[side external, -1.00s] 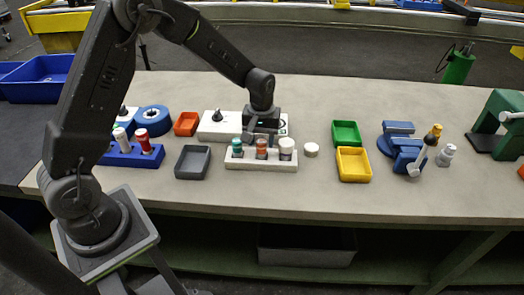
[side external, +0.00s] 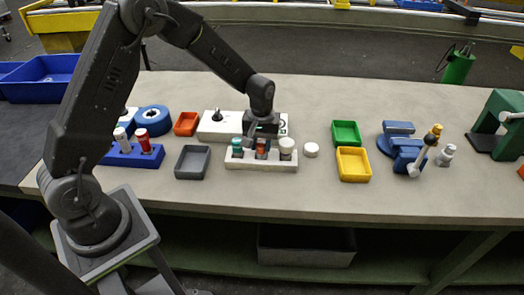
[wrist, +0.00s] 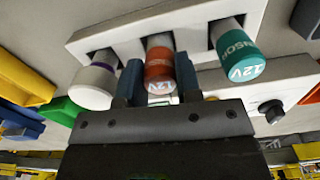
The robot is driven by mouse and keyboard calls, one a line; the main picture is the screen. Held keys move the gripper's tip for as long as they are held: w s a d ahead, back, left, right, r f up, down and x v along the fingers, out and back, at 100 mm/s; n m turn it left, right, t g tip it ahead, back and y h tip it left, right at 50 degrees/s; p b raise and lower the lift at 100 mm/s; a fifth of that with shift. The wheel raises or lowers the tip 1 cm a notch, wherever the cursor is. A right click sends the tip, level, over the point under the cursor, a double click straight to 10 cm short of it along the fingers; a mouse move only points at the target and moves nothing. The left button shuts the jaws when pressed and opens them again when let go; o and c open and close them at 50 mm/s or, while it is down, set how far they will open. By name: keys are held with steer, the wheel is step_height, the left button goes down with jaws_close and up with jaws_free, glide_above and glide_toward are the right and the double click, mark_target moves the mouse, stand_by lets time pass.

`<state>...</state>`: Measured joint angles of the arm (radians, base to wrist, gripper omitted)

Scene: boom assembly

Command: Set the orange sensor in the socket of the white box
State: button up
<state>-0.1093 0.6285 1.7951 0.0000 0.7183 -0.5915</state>
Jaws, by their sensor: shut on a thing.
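The orange sensor (side external: 261,152) stands in the middle slot of a white rack (side external: 262,163), between a teal sensor (side external: 237,147) and a white sensor (side external: 286,147). My gripper (side external: 262,141) is down at the rack and shut on the orange sensor. In the wrist view its two blue fingers (wrist: 159,80) stand on either side of the orange sensor (wrist: 160,58). The white box (side external: 208,130) lies just behind the rack, with a black knob (side external: 217,115) on top. My gripper hides part of the box, and its socket cannot be made out.
A grey bin (side external: 193,162) is left of the rack and an orange bin (side external: 186,123) left of the box. The table's front is clear.

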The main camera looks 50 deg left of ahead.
mark_target(262, 141)
steer(key=shift+r, duration=0.1)
steer(key=shift+c, duration=0.4)
steer(key=shift+r, duration=3.2)
steer(key=shift+w, duration=0.1)
steer(key=w+a+r, duration=0.3)
steer(key=w+a, duration=0.4)
steer(key=w, duration=0.6)
steer(key=shift+s+f, duration=0.2)
steer(key=shift+f, duration=2)
steer(key=shift+f, duration=1.15)
steer(key=shift+f, duration=0.35)
steer(key=shift+f, duration=0.35)
